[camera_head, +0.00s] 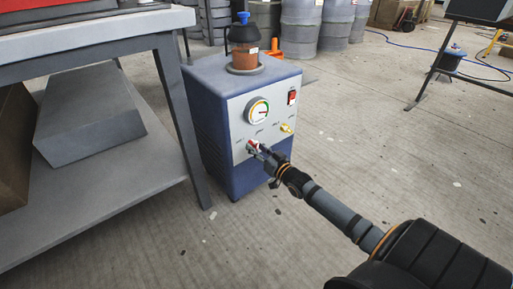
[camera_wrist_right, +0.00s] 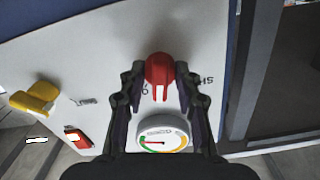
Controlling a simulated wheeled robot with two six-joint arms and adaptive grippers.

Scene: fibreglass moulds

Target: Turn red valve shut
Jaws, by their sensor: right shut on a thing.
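The red valve (camera_wrist_right: 159,69) is a small red knob on the white front panel of the blue pump unit (camera_head: 215,110). My right gripper (camera_wrist_right: 160,82) has one finger on each side of the knob and is shut on it. In the head view the right gripper (camera_head: 262,153) reaches the panel's lower left, and the red valve (camera_head: 253,144) shows just at its tips. The gauge (camera_wrist_right: 163,135) with green, yellow and red marks is close by in the wrist view; the head view shows it (camera_head: 257,110) above the valve. My left gripper is not in view.
A yellow valve (camera_head: 286,128) and a red switch (camera_head: 292,97) are on the same panel. A grey table (camera_head: 90,45) with a lower shelf stands close at the left. Grey drums (camera_head: 300,30) stand behind. The floor at right is mostly clear.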

